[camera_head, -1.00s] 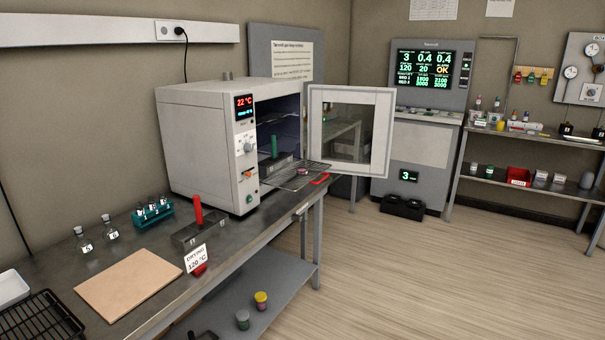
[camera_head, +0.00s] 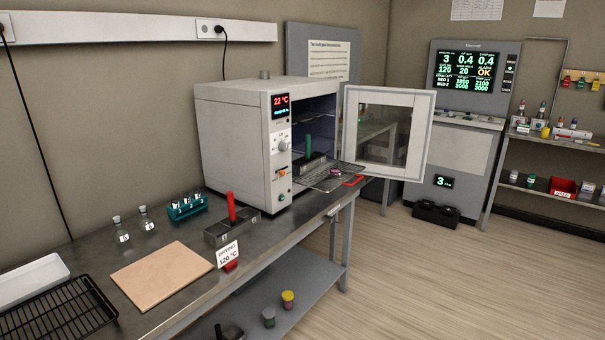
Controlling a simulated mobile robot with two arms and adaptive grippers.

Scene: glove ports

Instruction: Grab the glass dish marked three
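I cannot make out a glass dish marked three. A small round object with a pink part (camera_head: 335,172) lies on the rack in front of the open oven, too small to tell what it is or read any mark. Two stoppered glass flasks (camera_head: 121,232) stand on the bench, and a teal rack (camera_head: 187,208) holds several small glass vials; their labels are too small to read surely. Neither of my grippers is in view.
The oven (camera_head: 240,140) stands on the steel bench with its door (camera_head: 388,172) swung open. A dark block with a red handle (camera_head: 231,207), a tan board (camera_head: 160,274), a white tray (camera_head: 32,278) and a black wire rack (camera_head: 62,310) occupy the bench.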

